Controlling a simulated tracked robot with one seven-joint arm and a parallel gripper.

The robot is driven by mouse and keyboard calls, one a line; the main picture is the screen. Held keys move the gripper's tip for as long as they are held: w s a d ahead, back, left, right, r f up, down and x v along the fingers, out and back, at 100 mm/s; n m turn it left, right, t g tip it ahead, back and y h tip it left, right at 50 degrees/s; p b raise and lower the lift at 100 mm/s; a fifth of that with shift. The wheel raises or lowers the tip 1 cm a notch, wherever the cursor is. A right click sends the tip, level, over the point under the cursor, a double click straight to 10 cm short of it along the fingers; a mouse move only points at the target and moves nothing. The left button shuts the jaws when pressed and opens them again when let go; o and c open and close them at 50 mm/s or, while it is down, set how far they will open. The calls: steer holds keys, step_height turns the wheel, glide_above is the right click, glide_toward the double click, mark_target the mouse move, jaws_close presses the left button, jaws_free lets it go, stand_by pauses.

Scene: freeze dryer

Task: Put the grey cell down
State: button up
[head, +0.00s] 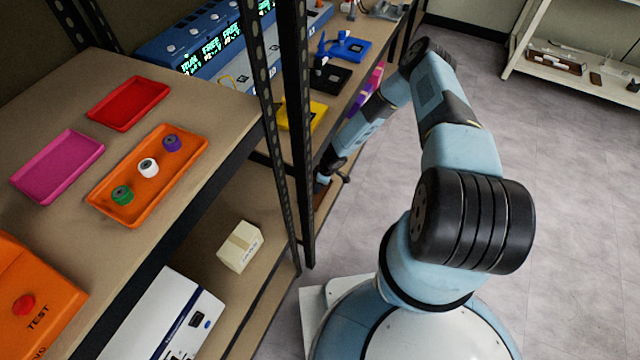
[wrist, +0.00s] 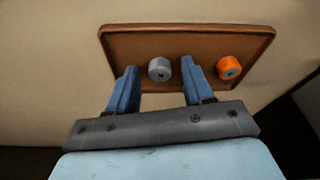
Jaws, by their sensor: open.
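The grey cell (wrist: 160,69) stands on a brown tray (wrist: 125,45) in the wrist view. My gripper (wrist: 160,75) is open, with one blue finger on each side of the grey cell and a visible gap at each side. An orange cell (wrist: 229,67) stands on the same tray, to the right of the right finger. In the head view my arm reaches into a shelf behind a dark post, and the gripper's fingers and the grey cell are hidden there.
An orange tray (head: 100,199) with a green, a white and a purple cell is on the near shelf, by a magenta tray (head: 58,165) and a red tray (head: 128,102). A dark shelf post (head: 297,120) stands near my forearm. A small box (head: 240,246) is on the lower shelf.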

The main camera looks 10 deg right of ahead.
steer(key=v, duration=0.7)
steer(key=shift+r, duration=0.3)
steer(key=shift+d, duration=0.1)
